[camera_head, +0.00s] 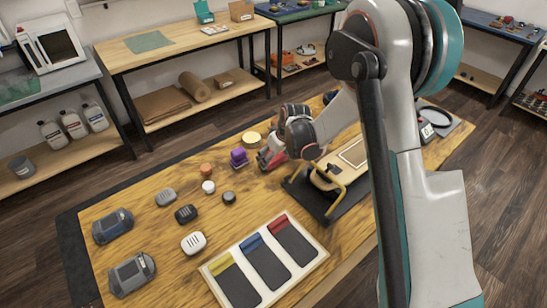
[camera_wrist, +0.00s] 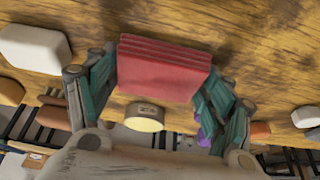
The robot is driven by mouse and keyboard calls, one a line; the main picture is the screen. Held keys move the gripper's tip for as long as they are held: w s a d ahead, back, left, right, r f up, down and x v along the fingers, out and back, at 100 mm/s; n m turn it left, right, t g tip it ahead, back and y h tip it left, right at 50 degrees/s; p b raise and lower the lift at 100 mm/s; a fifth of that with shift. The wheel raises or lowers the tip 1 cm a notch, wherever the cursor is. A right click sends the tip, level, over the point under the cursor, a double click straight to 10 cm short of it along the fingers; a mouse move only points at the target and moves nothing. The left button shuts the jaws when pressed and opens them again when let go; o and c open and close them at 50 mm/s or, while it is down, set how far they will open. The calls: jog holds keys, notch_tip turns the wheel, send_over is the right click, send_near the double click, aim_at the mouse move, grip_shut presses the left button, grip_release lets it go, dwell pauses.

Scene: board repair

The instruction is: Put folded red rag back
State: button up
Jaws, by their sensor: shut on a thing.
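The folded red rag (camera_wrist: 163,68) shows in the wrist view as a layered red block between my two teal fingers. My gripper (camera_wrist: 160,85) is shut on it. In the head view, my gripper (camera_head: 272,153) is over the middle of the wooden table, and a small part of the red rag (camera_head: 264,162) shows beside the purple object. A pale tray (camera_head: 207,269) at the front holds three dark slots with yellow, blue and red bands at their far ends. Whether the rag touches the table is hard to tell.
A purple object (camera_head: 239,158) stands just left of my gripper. A black stand with a yellow frame (camera_head: 322,188) is to the right. Several small blocks and jars, such as a white one (camera_head: 193,243), lie on the left. Bare wood lies between them and the tray.

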jog(key=shift+f, duration=0.1)
jog(key=o, duration=1)
jog(key=shift+r, duration=0.2)
